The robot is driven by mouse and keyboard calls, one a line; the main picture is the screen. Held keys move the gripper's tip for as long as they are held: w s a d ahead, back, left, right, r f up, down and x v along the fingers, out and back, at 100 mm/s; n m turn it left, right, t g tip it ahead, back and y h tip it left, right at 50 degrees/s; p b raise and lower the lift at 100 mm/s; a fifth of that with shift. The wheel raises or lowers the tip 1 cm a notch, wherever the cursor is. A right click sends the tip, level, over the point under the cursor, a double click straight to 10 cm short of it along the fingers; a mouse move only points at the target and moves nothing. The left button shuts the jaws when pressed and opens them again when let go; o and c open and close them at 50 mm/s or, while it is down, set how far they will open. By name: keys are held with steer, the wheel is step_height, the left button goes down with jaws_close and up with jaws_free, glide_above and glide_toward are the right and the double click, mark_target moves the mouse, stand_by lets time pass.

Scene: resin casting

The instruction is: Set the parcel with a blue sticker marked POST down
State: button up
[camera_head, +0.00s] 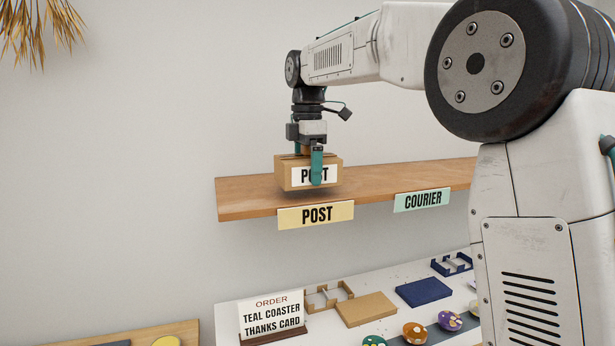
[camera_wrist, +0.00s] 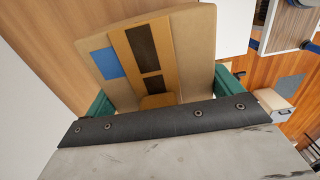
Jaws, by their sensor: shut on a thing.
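The parcel (camera_head: 286,172) is a brown cardboard box with a white label marked POST on its front, partly covered by a finger. In the wrist view the parcel (camera_wrist: 195,75) fills the space between the fingers and shows a blue sticker (camera_wrist: 107,63) on its top. My gripper (camera_head: 309,168) is shut on the parcel from above, with green fingers at its sides. The parcel is over the wooden shelf (camera_head: 245,205), above the yellow POST sign (camera_head: 316,215). A shadow lies beneath it; I cannot tell whether it touches the shelf.
A green COURIER sign (camera_head: 422,200) hangs on the shelf edge to the right. The shelf is bare on both sides of the parcel. Below, a white table (camera_head: 228,318) holds an order card (camera_head: 272,316), a brown box (camera_head: 366,309), a navy box (camera_head: 424,291) and several coasters.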

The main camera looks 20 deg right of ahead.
steer(key=shift+f, duration=1.1)
steer(key=shift+f, duration=0.15)
steer(key=o, duration=0.9)
